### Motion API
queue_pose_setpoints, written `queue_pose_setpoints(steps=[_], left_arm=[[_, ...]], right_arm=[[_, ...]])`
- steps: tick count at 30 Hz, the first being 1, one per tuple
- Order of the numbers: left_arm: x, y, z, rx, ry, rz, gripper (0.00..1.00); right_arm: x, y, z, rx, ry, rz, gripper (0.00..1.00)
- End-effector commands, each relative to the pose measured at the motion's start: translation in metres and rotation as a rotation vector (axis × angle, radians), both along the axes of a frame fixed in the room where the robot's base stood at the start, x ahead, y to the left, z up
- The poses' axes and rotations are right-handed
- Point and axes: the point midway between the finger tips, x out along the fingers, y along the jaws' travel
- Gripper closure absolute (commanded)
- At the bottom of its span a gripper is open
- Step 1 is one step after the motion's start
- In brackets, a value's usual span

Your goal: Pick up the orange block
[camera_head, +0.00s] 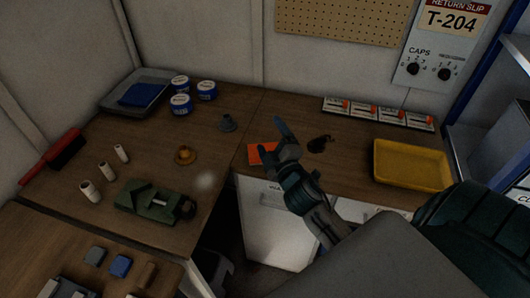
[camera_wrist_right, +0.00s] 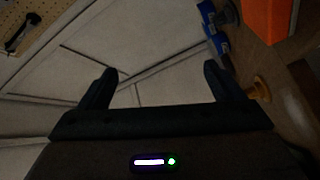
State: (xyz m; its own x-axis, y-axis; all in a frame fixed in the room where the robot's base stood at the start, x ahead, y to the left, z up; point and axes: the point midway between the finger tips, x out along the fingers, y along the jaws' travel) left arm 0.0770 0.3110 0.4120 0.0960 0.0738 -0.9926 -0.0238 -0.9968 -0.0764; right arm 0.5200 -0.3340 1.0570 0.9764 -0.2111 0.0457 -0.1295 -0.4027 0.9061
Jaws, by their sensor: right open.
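The orange block (camera_head: 260,154) lies on the wooden worktop near the inner corner of the bench, partly hidden behind a finger of my right gripper in the head view. There the orange block (camera_wrist_right: 268,14) shows at the top right, outside the jaws and cut off by the frame edge. My left gripper is not in view.
A dark object (camera_head: 320,143) lies just right of the gripper. A yellow tray (camera_head: 411,180) is further right.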

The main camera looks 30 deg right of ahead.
Motion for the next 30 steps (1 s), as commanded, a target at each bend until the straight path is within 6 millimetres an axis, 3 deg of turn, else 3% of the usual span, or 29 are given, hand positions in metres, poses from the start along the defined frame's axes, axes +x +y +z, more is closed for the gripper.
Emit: queue_pose_setpoints(steps=[3, 6, 9, 13, 17, 20, 23, 27, 30], left_arm=[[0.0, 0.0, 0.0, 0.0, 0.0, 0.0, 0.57], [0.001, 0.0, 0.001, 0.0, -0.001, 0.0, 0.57], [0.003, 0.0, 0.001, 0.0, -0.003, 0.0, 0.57], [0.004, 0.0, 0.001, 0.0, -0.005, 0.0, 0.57], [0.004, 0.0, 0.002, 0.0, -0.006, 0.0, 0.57], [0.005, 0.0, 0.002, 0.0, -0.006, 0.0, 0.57], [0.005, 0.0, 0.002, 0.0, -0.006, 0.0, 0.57], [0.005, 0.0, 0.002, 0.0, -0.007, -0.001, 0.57], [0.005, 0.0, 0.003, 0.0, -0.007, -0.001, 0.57]], right_arm=[[0.027, 0.022, 0.05, -0.299, -0.183, 0.132, 0.13], [0.041, 0.049, 0.079, -0.566, -0.311, 0.25, 0.13], [0.05, 0.078, 0.094, -0.836, -0.416, 0.374, 0.13], [0.058, 0.109, 0.092, -1.188, -0.512, 0.547, 0.13], [0.066, 0.125, 0.072, -1.53, -0.556, 0.743, 0.13], [0.072, 0.121, 0.048, -1.774, -0.548, 0.913, 0.13], [0.077, 0.103, 0.023, -1.993, -0.501, 1.104, 0.13], [0.08, 0.057, -0.004, -2.23, -0.365, 1.403, 0.13], [0.077, 0.018, -0.013, -2.324, -0.237, 1.617, 0.13]])
